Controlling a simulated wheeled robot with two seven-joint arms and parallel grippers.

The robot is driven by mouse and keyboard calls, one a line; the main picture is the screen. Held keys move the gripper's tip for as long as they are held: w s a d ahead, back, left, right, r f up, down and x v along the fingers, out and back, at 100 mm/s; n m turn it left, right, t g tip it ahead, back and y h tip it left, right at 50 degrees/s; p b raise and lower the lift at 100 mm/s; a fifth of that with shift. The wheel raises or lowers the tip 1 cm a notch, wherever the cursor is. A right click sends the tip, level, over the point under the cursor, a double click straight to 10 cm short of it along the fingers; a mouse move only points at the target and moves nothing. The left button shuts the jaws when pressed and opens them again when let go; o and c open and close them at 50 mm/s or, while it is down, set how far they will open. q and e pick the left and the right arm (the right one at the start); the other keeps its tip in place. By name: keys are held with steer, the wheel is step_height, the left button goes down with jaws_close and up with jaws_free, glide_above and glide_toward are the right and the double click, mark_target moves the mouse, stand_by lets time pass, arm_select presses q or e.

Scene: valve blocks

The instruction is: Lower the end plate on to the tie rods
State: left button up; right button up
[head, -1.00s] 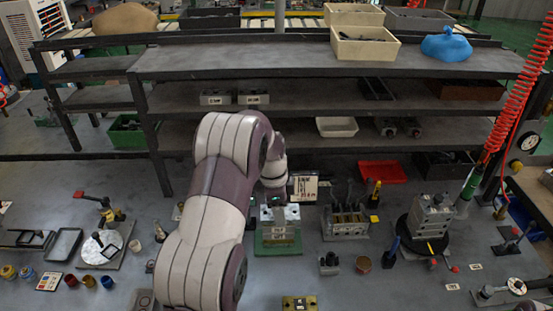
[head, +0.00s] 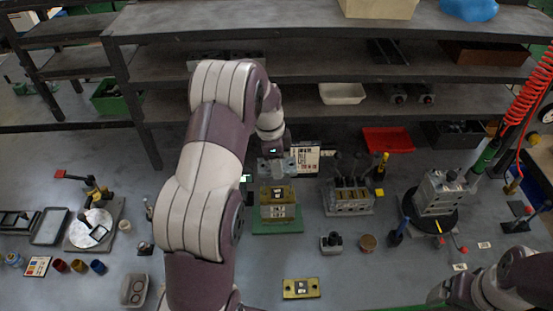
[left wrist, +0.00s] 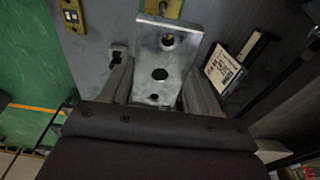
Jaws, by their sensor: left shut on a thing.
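My left gripper (head: 274,160) is shut on a grey metal end plate (head: 279,168). In the left wrist view the plate (left wrist: 173,88) shows a row of holes between the fingers. In the head view the plate appears above and slightly behind a valve block stack (head: 279,211) with a brass-coloured top, standing on a green base (head: 277,227). I cannot make out the tie rods. The plate appears apart from the stack. My right gripper (head: 440,292) is at the bottom right edge, partly cut off; its jaws cannot be read.
A printed card (head: 307,159) stands just right of the held plate. A multi-section block (head: 349,196) and a grey block on a black turntable (head: 436,194) stand to the right. A brass plate (head: 301,288) lies in front. Shelves (head: 300,105) rise behind. Bare bench lies between the pieces.

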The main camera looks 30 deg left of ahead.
mark_target(278, 193)
arm_select(q)
steer(key=f, duration=0.1)
steer(key=f+b, duration=0.2)
steer(key=shift+s+d, duration=0.3)
steer(key=shift+s, duration=0.05)
steer(key=shift+f, duration=0.2)
steer(key=shift+w+a+f, duration=0.15)
steer(key=shift+w+f, duration=0.1)
steer(key=shift+s, duration=0.1)
steer(key=shift+s+r, duration=0.1)
steer(key=shift+r, duration=0.05)
steer(key=shift+f+b, duration=2.45)
steer(key=shift+f, duration=0.9)
steer(key=o, duration=1.3)
